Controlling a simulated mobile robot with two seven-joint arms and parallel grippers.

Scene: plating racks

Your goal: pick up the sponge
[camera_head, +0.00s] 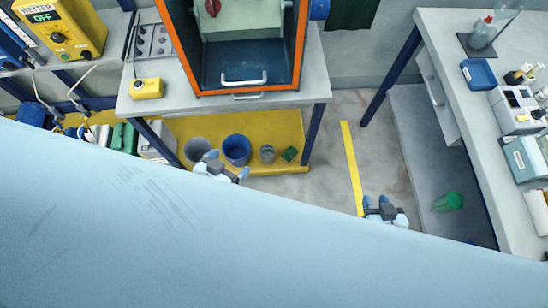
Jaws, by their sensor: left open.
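A small dark green block (289,153), which looks like the sponge, lies on the yellow lower shelf at its right end. My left gripper (227,164) is open and empty, low in front of the blue bucket, to the left of the green block and apart from it. My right gripper (376,201) is over the floor, right of the yellow stripe. Its blue fingertips show, but they are too small to tell how far apart they are. Nothing shows between them. A large pale blue surface across the lower part hides both arms.
A grey bucket (197,149), a blue bucket (237,149) and a small grey cup (267,153) stand left of the block on the yellow shelf (220,124). A table leg (313,134) stands just right of it. A green object (448,202) lies on the right lower shelf.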

